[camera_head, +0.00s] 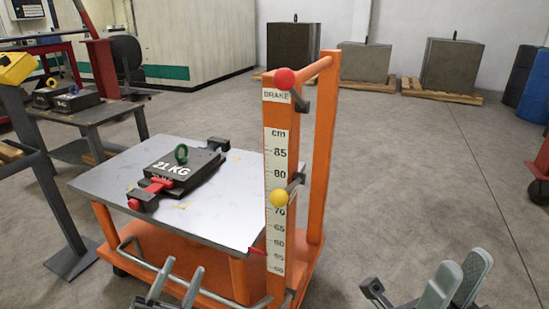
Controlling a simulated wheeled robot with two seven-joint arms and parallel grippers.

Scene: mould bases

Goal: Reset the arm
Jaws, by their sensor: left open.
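My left gripper (177,284) is at the bottom edge, in front of the orange cart. Its two grey fingers stand apart with nothing between them. My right gripper (457,279) is at the bottom right, over bare floor and apart from the cart.
The orange cart (306,207) has a grey top (230,215) bearing a black 21 KG mould base (178,168). A red knob (285,78) and yellow knob (279,197) sit on its post. Another table (88,112) stands left.

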